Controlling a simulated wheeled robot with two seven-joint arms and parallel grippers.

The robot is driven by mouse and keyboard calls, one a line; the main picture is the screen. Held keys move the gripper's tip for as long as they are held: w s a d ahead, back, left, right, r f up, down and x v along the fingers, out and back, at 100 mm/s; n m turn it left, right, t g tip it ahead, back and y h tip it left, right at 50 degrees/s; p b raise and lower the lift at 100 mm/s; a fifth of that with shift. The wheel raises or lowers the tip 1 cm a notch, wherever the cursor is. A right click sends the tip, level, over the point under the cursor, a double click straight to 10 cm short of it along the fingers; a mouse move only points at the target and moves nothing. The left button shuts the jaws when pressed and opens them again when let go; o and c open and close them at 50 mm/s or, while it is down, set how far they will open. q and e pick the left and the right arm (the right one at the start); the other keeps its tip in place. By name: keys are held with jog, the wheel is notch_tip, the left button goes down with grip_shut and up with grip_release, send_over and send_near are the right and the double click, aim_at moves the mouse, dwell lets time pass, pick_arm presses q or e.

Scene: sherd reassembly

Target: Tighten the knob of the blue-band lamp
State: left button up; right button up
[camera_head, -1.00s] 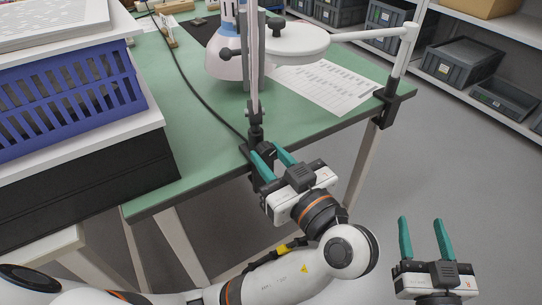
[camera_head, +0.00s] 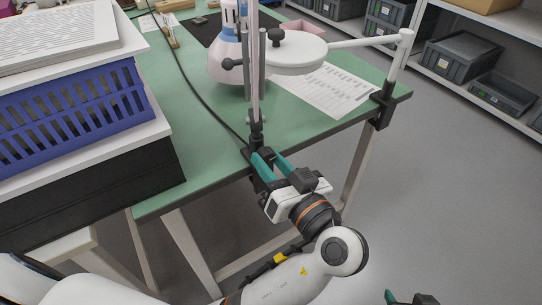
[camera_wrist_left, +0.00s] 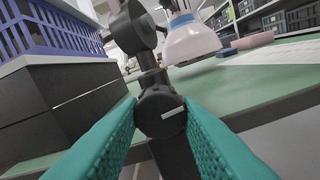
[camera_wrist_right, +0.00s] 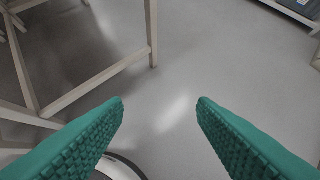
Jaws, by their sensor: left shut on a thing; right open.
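The blue-band lamp (camera_head: 226,62) has a pale shade with a blue band and hangs over the green table. Its pole (camera_head: 255,85) runs down to a black clamp at the table's front edge. My left gripper (camera_head: 268,161) is at this clamp. In the left wrist view, the dark round knob (camera_wrist_left: 160,112), with a small white mark, sits between the green fingertips (camera_wrist_left: 160,108), and the gripper is shut on it. The lamp shade (camera_wrist_left: 192,44) shows behind. My right gripper (camera_wrist_right: 160,102) is open and empty above the floor; only its tip shows in the head view.
A second lamp with a round white head (camera_head: 295,55) is clamped at the table's right corner. A blue crate (camera_head: 70,110) stands at left. A printed sheet (camera_head: 325,90) lies on the table (camera_head: 200,160). Shelves with grey bins (camera_head: 460,68) stand at back right. Floor at right is clear.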

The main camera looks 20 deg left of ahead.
jog(key=shift+s+d+f+g, duration=0.2)
jog(key=shift+s+f+g, duration=0.1)
jog(key=shift+s, duration=0.2)
jog(key=shift+s+d+f+g, duration=0.15)
jog(key=shift+s+g, duration=0.15)
jog(key=shift+s, duration=0.2)
pick_arm(q)
jog(key=o, duration=1)
jog(key=shift+c, duration=0.2)
